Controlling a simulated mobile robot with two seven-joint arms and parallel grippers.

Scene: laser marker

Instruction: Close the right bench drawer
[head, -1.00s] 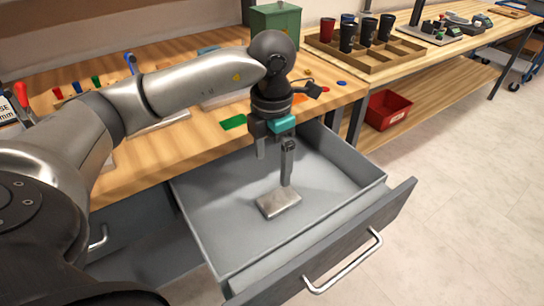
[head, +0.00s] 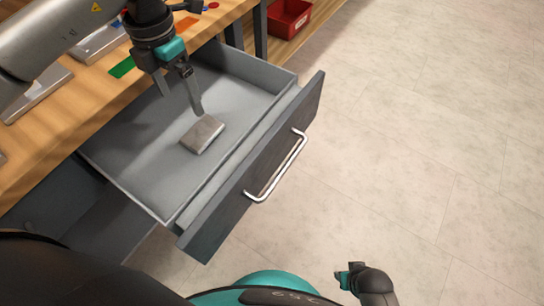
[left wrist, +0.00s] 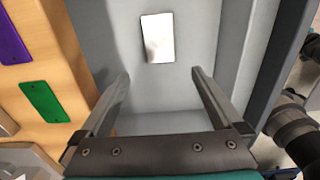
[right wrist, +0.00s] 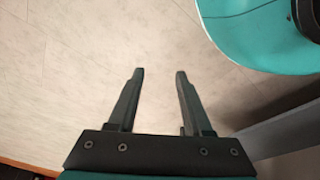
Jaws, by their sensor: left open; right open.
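The right bench drawer (head: 140,150) is pulled out from under the wooden bench, with a dark front and a silver bar handle (head: 277,168). A flat grey metal block (head: 202,134) lies inside it; the block also shows in the left wrist view (left wrist: 157,38). My left gripper (head: 182,105) is open and empty above the drawer, pointing down, with the block beyond its fingers. My right gripper (right wrist: 158,72) is open and empty over the floor; in the head view only part of the right arm shows at the bottom, apart from the drawer front.
The wooden bench top (head: 62,118) carries a green plate (head: 122,67) and metal pieces near its edge. A red bin (head: 290,17) sits on a low shelf at the top. The floor (head: 420,140) right of the drawer is clear.

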